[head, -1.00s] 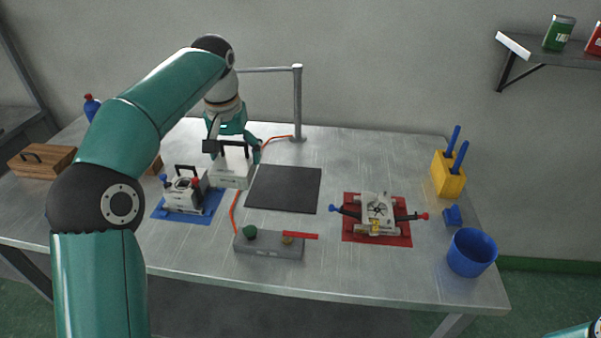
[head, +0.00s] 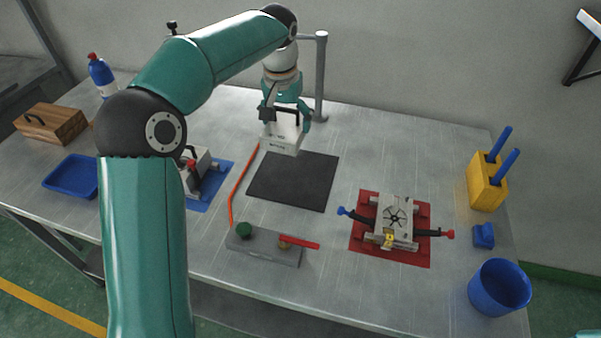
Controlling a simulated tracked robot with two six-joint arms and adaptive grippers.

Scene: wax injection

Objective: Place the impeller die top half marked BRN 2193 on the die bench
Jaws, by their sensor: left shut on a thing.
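My left gripper (head: 287,115) is shut on a pale grey die half with a dark handle, the die top half (head: 280,141). It holds this block above the bench, at the back edge of the black mat (head: 293,182). The marking on its front face is too small to read. The die bench (head: 330,285) is a grey metal table. An open die half (head: 397,218) with an impeller-shaped cavity lies on the red mat (head: 364,236). Another die (head: 196,170) on the blue mat (head: 212,190) is partly hidden by my left arm. My right gripper is not in view.
A yellow holder (head: 485,183), blue block (head: 483,236) and blue cup (head: 500,287) stand at right. A wooden box (head: 52,123) and blue tray (head: 70,176) are at left.

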